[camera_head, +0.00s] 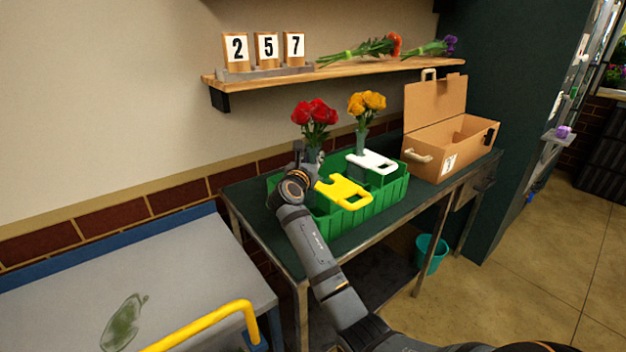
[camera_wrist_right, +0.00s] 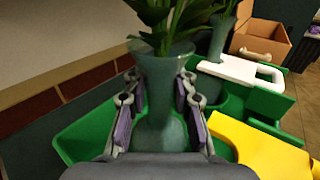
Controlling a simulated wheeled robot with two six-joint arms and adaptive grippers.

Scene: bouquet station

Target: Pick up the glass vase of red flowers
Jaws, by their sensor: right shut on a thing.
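The glass vase of red flowers stands upright in the left part of the green crate (camera_head: 372,212). Its red blooms (camera_head: 315,113) show in the head view, and most of its glass is behind my right gripper (camera_head: 300,160). In the right wrist view the glass vase (camera_wrist_right: 163,85) is between the two fingers, with green stems rising from its mouth. My right gripper (camera_wrist_right: 160,110) is shut on the vase below its rim. My left gripper is not in view.
A second vase with orange-yellow flowers (camera_head: 366,104) stands behind in the crate. A yellow handled piece (camera_head: 342,191) and a white one (camera_head: 372,161) are on the crate. An open cardboard box (camera_head: 450,147) stands to the right. A shelf (camera_head: 340,70) hangs above.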

